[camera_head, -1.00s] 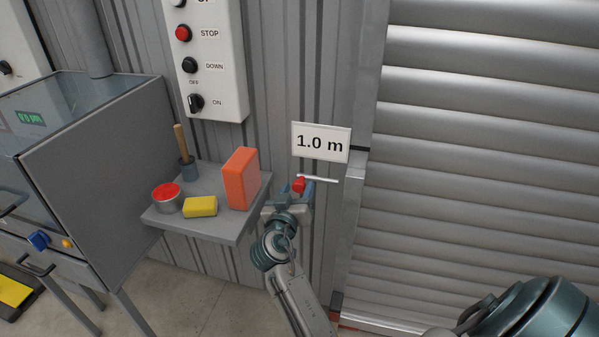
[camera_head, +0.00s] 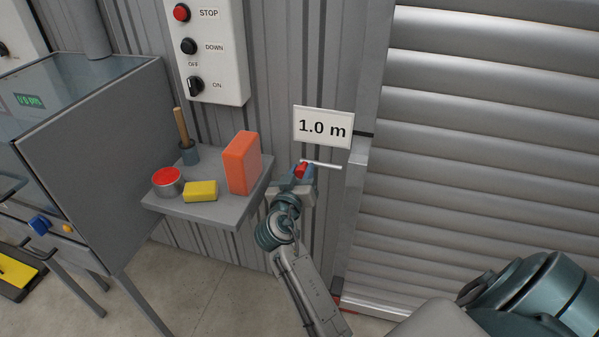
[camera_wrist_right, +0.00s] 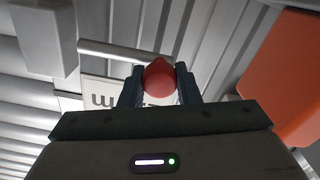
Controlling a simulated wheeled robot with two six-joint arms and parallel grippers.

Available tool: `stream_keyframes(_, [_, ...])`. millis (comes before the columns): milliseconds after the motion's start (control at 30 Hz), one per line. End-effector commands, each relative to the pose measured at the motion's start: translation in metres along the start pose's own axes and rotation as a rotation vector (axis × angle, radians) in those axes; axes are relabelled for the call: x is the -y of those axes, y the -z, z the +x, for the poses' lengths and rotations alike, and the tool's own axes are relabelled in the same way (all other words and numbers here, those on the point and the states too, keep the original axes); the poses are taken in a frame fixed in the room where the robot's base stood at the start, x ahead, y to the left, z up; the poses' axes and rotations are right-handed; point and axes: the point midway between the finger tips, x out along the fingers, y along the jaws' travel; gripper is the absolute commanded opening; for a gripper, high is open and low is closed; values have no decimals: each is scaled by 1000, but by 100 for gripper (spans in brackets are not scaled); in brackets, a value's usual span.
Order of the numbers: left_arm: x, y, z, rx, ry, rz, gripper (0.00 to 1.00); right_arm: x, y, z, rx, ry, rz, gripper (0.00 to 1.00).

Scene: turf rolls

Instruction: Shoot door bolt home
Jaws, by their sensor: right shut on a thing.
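The door bolt is a thin pale rod (camera_head: 325,165) with a red knob (camera_head: 302,170), on the ribbed wall below the "1.0 m" sign. The rod points right toward the shutter's side frame (camera_head: 355,175). My right gripper (camera_head: 301,174) is shut on the red knob. In the right wrist view the knob (camera_wrist_right: 159,78) sits between the two fingers, and the rod (camera_wrist_right: 115,51) runs left to a grey block (camera_wrist_right: 45,40). I cannot tell whether its tip enters the block. My left gripper is not in view.
A grey shelf (camera_head: 215,213) left of my right gripper holds an orange block (camera_head: 242,163), a yellow block (camera_head: 200,191), a red-topped tin (camera_head: 167,181) and a wooden-handled tool in a cup. A control panel (camera_head: 212,50) hangs above. The ribbed shutter (camera_head: 470,150) fills the right.

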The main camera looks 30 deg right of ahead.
Motion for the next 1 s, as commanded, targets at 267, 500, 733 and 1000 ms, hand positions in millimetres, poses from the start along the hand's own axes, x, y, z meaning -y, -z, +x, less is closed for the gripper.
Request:
stream_keyframes(267, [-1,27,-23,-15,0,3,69,-41,-16,0,-2,-3,-4,0])
stream_keyframes(500, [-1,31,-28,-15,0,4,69,-48,-17,0,2,-2,-3,0])
stream_keyframes(733, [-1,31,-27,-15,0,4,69,-48,-17,0,2,-2,-4,47])
stream_keyframes(1000, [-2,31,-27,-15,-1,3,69,-48,-16,0,1,-1,-2,51])
